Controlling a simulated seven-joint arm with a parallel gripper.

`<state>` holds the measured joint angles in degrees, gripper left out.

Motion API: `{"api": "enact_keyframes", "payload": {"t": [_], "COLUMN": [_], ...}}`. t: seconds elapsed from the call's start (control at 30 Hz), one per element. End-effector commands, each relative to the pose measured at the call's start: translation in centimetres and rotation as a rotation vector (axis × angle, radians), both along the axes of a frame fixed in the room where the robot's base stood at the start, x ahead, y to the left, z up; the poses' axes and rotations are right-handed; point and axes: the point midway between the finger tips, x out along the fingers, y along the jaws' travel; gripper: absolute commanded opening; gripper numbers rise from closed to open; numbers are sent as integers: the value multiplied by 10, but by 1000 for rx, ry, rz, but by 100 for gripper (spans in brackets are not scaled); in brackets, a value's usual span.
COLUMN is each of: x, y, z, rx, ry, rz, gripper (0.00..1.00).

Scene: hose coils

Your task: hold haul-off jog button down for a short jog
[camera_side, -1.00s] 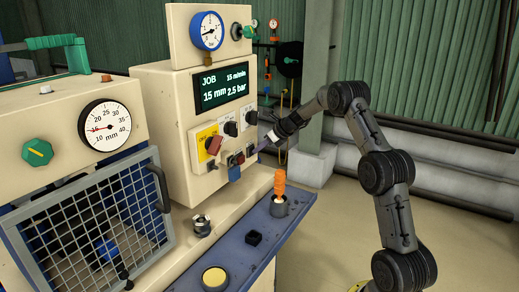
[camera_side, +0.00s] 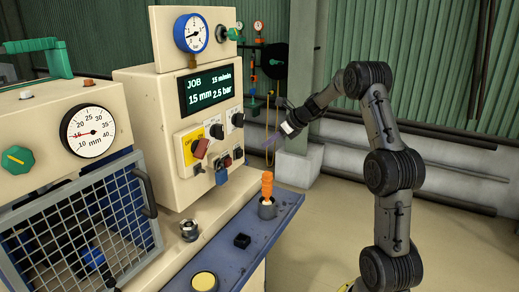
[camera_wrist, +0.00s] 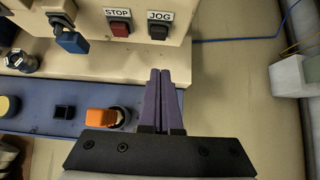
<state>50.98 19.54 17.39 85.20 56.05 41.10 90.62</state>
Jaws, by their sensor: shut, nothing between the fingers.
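The black jog button (camera_wrist: 158,32) sits under a JOG label on the cream control panel in the wrist view. It is small and dark at the panel's lower right in the side view (camera_side: 238,153). My gripper (camera_wrist: 160,72) has its purple fingers closed together and empty. In the wrist view the fingertips lie below the jog button in the picture, clear of it. In the side view my gripper (camera_side: 269,150) hangs to the right of the panel, with a visible gap to it.
A red button (camera_wrist: 120,29) under a STOP label is left of the jog button. An orange-handled tool (camera_side: 267,185) stands in a holder on the blue ledge (camera_side: 222,262). Open floor lies right of the console.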

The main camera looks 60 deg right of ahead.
Motion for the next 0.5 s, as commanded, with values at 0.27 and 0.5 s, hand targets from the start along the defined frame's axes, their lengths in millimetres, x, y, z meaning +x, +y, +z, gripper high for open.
{"api": "enact_keyframes", "payload": {"t": [0.27, 0.5], "x": [-13, -13], "y": [0, 0], "z": [12, 12], "rx": [0, 1], "ry": [1, 1], "rz": [0, 1], "gripper": [0, 0]}}
